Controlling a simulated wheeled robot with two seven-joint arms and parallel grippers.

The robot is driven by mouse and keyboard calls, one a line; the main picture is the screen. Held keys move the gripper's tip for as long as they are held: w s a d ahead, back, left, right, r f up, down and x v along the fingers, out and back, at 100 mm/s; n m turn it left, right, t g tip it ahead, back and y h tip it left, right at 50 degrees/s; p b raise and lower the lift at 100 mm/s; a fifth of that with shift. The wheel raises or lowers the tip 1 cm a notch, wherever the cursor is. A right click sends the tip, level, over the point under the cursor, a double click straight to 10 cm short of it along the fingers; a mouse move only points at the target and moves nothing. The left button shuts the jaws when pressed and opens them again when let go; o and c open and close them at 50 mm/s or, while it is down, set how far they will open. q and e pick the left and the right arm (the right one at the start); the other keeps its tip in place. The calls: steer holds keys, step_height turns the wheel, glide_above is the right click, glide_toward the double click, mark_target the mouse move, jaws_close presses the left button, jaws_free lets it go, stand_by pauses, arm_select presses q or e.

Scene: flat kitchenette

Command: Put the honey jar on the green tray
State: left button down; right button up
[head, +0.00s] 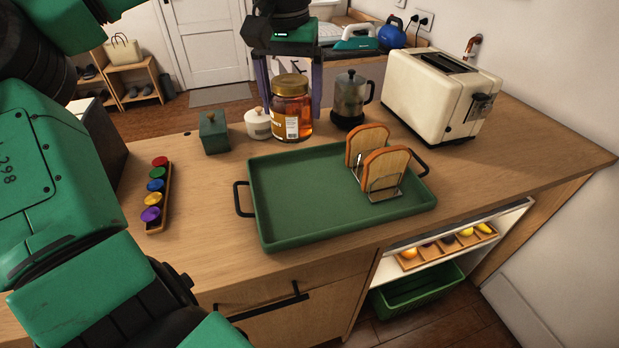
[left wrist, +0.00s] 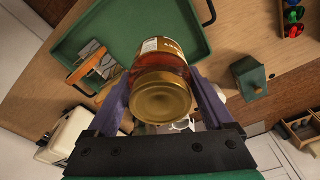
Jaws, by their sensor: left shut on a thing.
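The honey jar (head: 291,108) is amber glass with a gold lid and a white label. It stands upright behind the green tray (head: 285,230). My left gripper (head: 291,100) comes down from above with its purple fingers on either side of the jar, shut on it. In the left wrist view the gold lid (left wrist: 162,97) faces the camera between the fingers, and the tray (left wrist: 120,30) lies beyond. I cannot tell whether the jar's base touches the counter. A rack with two bread slices (head: 385,160) stands on the tray's right part. My right gripper is not in view.
A green box (head: 214,132) and a white pot (head: 258,123) stand left of the jar. A French press (head: 350,98) and a cream toaster (head: 440,92) stand to its right. A rack of coloured pods (head: 157,195) lies left of the tray. The tray's left and middle are bare.

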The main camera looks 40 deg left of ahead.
mark_target(289, 121)
arm_select(q)
step_height(289, 121, down, 15)
steer(key=shift+s+r, duration=0.1)
steer(key=shift+b, duration=0.3)
jaws_free()
steer(key=shift+f, duration=0.2)
steer(key=shift+r, duration=0.15)
steer(key=r, duration=0.4)
steer(key=s+r, duration=0.1)
steer(key=r, duration=0.7)
steer(key=shift+s+d, duration=0.15)
steer(key=shift+d, duration=0.2)
steer(key=shift+p, duration=0.3)
